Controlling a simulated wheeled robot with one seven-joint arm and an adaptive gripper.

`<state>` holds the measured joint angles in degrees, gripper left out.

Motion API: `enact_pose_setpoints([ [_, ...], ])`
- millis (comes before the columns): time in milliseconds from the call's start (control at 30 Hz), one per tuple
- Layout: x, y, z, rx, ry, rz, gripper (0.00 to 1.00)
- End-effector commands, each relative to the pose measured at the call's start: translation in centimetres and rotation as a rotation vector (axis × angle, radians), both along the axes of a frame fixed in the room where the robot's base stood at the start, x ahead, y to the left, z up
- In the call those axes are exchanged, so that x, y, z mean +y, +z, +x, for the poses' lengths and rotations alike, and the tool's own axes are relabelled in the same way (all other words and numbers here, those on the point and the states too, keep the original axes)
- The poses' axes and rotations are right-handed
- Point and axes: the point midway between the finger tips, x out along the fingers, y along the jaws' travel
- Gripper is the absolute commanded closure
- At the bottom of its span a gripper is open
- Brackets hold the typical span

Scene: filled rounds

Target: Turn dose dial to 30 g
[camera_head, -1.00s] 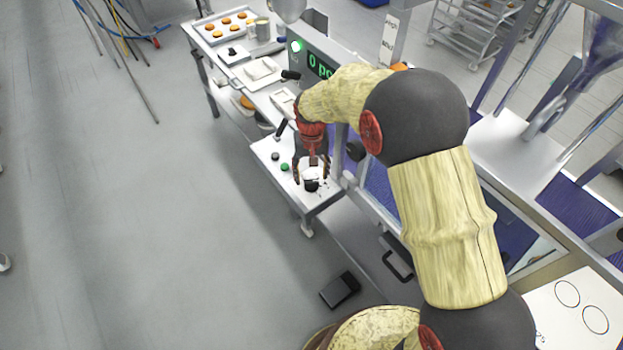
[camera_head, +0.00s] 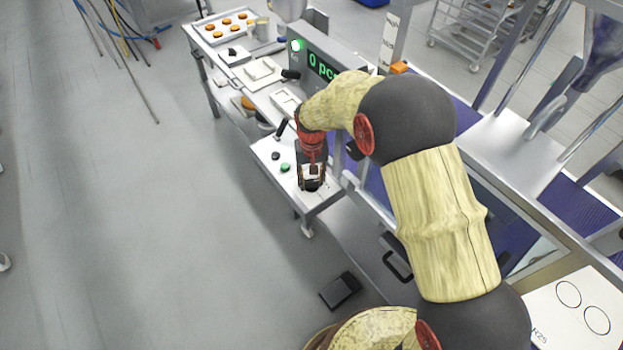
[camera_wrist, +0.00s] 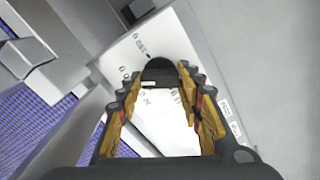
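The dose dial is a black round knob on a white panel with printed marks. In the wrist view the dial (camera_wrist: 160,68) lies just beyond and between the fingertips of my gripper (camera_wrist: 158,84). The fingers stand apart, one on each side, with a gap visible on the left; contact cannot be told. In the head view my gripper (camera_head: 312,174) points down over the dial (camera_head: 311,186) at the front of the small white panel (camera_head: 329,188). The dial's pointer and the 30 g mark cannot be read.
A green button (camera_head: 285,167) and a black knob (camera_head: 276,155) sit left of my gripper on the panel. A display (camera_head: 322,67) reading "0 pcs" stands behind, partly hidden by my arm. A black pedal (camera_head: 340,291) lies on the floor.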

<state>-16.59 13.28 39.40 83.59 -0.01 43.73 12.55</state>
Motion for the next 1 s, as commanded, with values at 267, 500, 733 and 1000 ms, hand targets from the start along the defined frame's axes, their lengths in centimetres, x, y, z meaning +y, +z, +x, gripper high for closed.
enact_pose_setpoints([
  [267,0.01,0.00,0.00,0.000,0.000,0.000,0.83],
  [500,0.01,0.01,0.00,0.000,0.004,0.000,0.89],
  [733,0.01,0.05,-0.01,0.000,0.062,0.000,0.89],
  [1000,0.02,0.09,0.02,0.000,0.252,0.000,0.89],
])
